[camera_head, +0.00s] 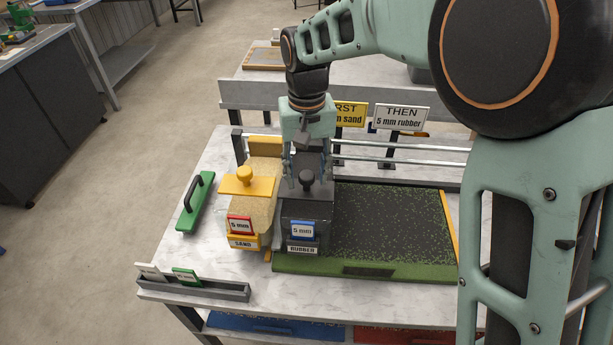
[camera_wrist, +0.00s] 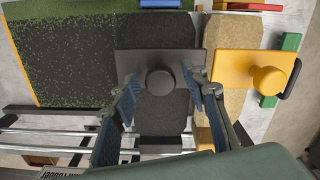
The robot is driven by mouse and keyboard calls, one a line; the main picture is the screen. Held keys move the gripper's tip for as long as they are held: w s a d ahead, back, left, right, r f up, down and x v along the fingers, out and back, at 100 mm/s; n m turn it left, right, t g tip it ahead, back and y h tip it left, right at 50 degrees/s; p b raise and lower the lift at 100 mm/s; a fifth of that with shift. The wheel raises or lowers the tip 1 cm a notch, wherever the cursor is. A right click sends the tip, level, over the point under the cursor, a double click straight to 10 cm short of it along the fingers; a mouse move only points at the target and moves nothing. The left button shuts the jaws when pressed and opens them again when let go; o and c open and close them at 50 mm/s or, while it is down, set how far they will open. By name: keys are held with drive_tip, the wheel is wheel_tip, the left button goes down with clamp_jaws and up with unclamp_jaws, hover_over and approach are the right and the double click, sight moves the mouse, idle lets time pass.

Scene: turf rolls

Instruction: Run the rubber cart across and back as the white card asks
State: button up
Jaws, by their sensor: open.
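The dark grey rubber cart (camera_head: 306,213) stands at the left end of the turf bed (camera_head: 388,222), its front marked RUBBER with a blue-framed 5 mm tag (camera_head: 303,230). My gripper (camera_head: 307,168) is over it, fingers open on either side of its dark round knob. In the wrist view the knob (camera_wrist: 160,82) shows between the open fingertips, with gaps on both sides. The white card (camera_head: 401,117) reads THEN 5 mm rubber. The yellow card (camera_head: 350,113), partly hidden by my gripper, shows RST and m sand. The turf is dark with green specks, greener along the edges.
The yellow sand cart (camera_head: 246,187), with a red-framed 5 mm tag, stands close left of the rubber cart. A green block with a black handle (camera_head: 196,201) lies farther left. A grey rack (camera_head: 193,287) holds tags in front. Metal rails (camera_head: 400,146) run behind the bed.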

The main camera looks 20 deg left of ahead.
drive_tip(key=shift+f, duration=0.55)
clamp_jaws()
